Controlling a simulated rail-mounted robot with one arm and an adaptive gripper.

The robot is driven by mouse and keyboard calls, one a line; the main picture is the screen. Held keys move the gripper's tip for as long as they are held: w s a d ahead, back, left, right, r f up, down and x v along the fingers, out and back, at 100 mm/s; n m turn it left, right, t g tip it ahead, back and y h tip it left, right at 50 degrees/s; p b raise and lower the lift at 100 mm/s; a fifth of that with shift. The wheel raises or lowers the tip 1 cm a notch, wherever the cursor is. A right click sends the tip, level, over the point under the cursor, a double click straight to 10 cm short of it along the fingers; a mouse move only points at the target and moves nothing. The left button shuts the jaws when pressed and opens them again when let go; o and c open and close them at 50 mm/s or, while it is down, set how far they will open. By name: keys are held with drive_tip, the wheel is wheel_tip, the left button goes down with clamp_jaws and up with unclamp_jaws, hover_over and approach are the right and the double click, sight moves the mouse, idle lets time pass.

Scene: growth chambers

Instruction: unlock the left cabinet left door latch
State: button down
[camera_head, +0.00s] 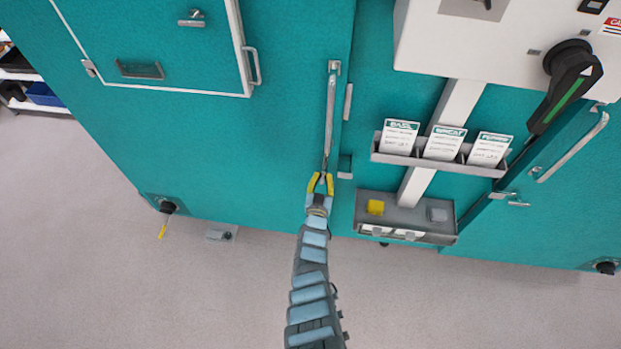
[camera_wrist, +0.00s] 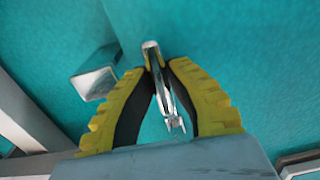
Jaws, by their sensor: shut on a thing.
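The left cabinet's left door (camera_head: 200,120) is teal and stands closed. A long, thin metal latch handle (camera_head: 330,110) runs down near its right edge, slightly tilted. My gripper (camera_head: 321,180) is at the handle's lower end, with its yellow fingertips around it. In the wrist view, my gripper (camera_wrist: 162,68) is shut on a slim, shiny metal latch piece (camera_wrist: 164,95) between the yellow-and-black fingers. The fingers partly hide where they touch the metal.
A small grey block (camera_head: 345,166) sits right of the handle; it also shows in the wrist view (camera_wrist: 95,82). A card rack (camera_head: 440,164) and a grey tray (camera_head: 440,225) are further right. A black lever with a green stripe (camera_head: 568,85) is at upper right.

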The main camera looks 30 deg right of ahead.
drive_tip(key=shift+r, duration=0.2)
idle(0.5)
drive_tip(key=c, duration=0.9)
unclamp_jaws()
drive_tip(key=shift+w+d, duration=0.1)
drive_tip(key=shift+w, duration=0.05)
drive_tip(key=shift+c, duration=0.2)
drive_tip(key=shift+s+f, duration=0.1)
drive_tip(key=shift+s, duration=0.1)
